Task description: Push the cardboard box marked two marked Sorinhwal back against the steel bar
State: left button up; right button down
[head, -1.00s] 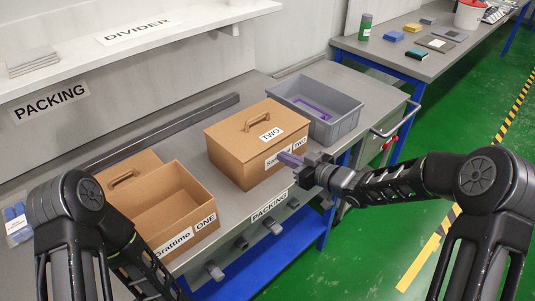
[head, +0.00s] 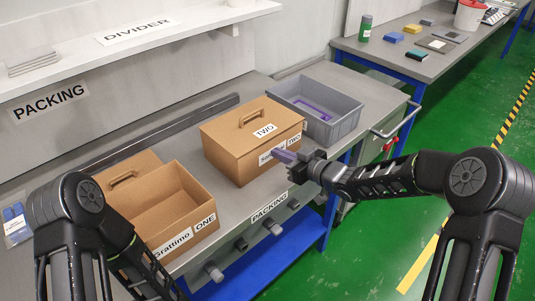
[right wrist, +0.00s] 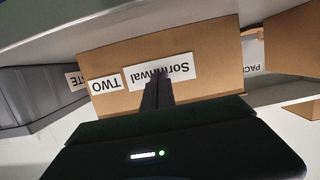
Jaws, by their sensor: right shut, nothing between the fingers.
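The lidded cardboard box marked TWO (head: 222,154), with a top handle, stands upright on the grey packing bench. Its Sorinhwal label shows upside down in the right wrist view (right wrist: 181,70). The dark steel bar (head: 190,118) lies along the back of the bench, behind the boxes; whether the box's rear edge touches it is hidden. My right gripper (head: 279,155) is shut and empty. My left gripper is out of view.
An open cardboard box marked ONE, Grattimo (head: 176,218) stands to the left, with a narrow gap between. A grey bin (head: 345,121) with a purple piece in it stands close on the right. A white shelf (head: 190,18) overhangs the back of the bench.

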aim_at(270, 147)
jog(key=shift+w+a+b, duration=0.3)
jog(key=shift+w+a, duration=0.9)
jog(key=shift+w, duration=0.2)
jog(key=shift+w+a, duration=0.1)
jog(key=shift+w+a, duration=0.2)
jog(key=shift+w, duration=0.1)
jog(key=shift+w+a, duration=1.3)
jog(key=shift+w, duration=0.25)
jog(key=shift+w+a, duration=0.1)
jog(key=shift+w+a+p, duration=0.5)
jog(key=shift+w+a, duration=1)
jog(key=shift+w, duration=0.3)
jog(key=shift+w+a, duration=0.1)
